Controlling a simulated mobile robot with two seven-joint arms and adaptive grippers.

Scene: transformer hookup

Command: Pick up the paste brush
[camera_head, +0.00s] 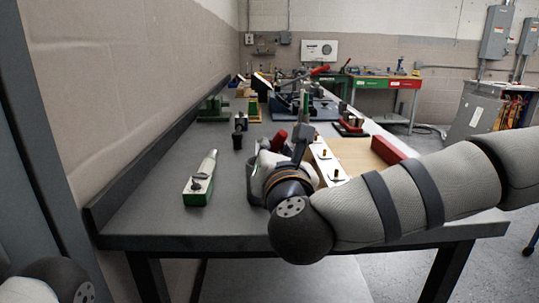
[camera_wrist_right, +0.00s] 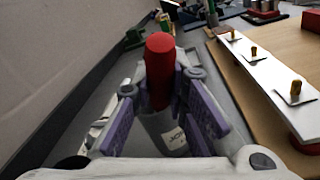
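The paste brush shows only as a thick red handle (camera_head: 279,140), upright at the near part of the bench. In the right wrist view this red handle (camera_wrist_right: 160,72) stands up out of a grey labelled pot (camera_wrist_right: 165,132); its bristles are hidden in the pot. My right gripper (camera_wrist_right: 163,98) has its purple-padded fingers on either side of the handle and looks open. Whether a pad touches the handle is hard to tell. In the head view my right wrist covers much of the pot (camera_head: 254,182). My left gripper is out of view.
Right of the pot lies a white strip (camera_head: 325,163) with brass studs beside a wooden board (camera_head: 357,157) and a red block (camera_head: 388,150). A green-based fixture (camera_head: 198,192) stands at left. Dark small parts (camera_head: 239,124) stand behind. The bench front left is clear.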

